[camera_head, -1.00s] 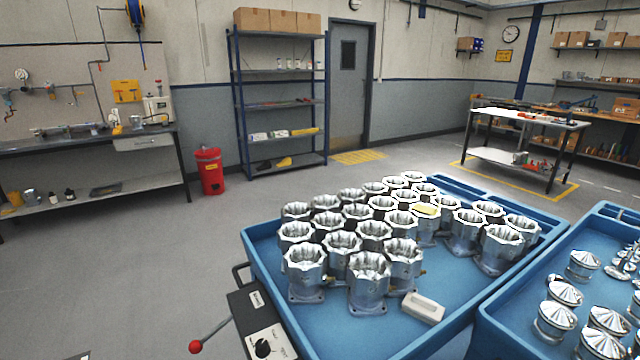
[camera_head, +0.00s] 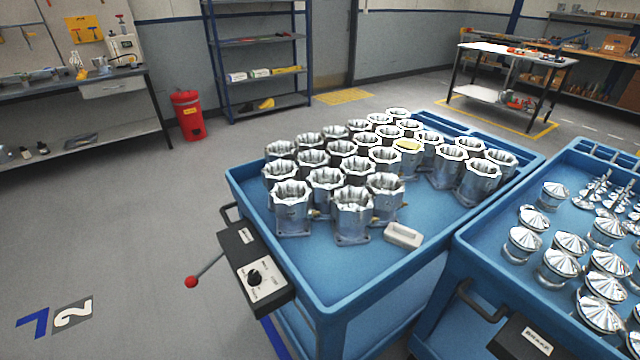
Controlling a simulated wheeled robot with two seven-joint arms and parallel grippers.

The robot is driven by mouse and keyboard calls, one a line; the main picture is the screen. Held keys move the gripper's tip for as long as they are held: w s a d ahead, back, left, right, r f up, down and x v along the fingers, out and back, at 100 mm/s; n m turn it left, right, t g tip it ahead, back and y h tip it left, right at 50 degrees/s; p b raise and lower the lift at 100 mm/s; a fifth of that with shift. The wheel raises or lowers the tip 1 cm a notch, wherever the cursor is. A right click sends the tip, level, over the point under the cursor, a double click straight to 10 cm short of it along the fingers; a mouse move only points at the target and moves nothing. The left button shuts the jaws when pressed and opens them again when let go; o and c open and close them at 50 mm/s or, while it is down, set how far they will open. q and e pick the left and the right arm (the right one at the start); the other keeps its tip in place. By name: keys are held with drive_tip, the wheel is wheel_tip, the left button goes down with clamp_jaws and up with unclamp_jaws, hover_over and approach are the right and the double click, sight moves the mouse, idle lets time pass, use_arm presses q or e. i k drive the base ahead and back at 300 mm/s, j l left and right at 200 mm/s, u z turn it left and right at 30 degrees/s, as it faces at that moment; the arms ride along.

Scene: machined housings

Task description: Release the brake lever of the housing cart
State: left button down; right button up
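The housing cart (camera_head: 317,283) is a blue tray cart in the middle of the head view, loaded with several silver machined housings (camera_head: 353,213). A black control box (camera_head: 254,265) with a rotary knob and a small label is fixed to its near left end. The brake lever (camera_head: 205,270) is a thin metal rod with a red ball knob (camera_head: 191,282). It sticks out to the left of the box, sloping down toward its knob. Neither of my grippers is in view, so nothing is seen touching the lever.
A second blue cart (camera_head: 462,262) with shiny conical parts stands close on the right. A white block (camera_head: 403,235) lies in the housing cart's tray. A red bin (camera_head: 188,115) and a shelf (camera_head: 259,108) stand behind. The floor left of the lever is clear.

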sight(191, 281)
drive_tip(key=k+j, duration=0.1)
drive_tip(key=j, duration=0.2)
drive_tip(key=k+j, duration=0.15)
drive_tip(key=j, duration=0.15)
drive_tip(key=k+j, duration=0.1)
drive_tip(key=j, duration=0.25)
drive_tip(key=k+j, duration=0.15)
drive_tip(key=j, duration=0.15)
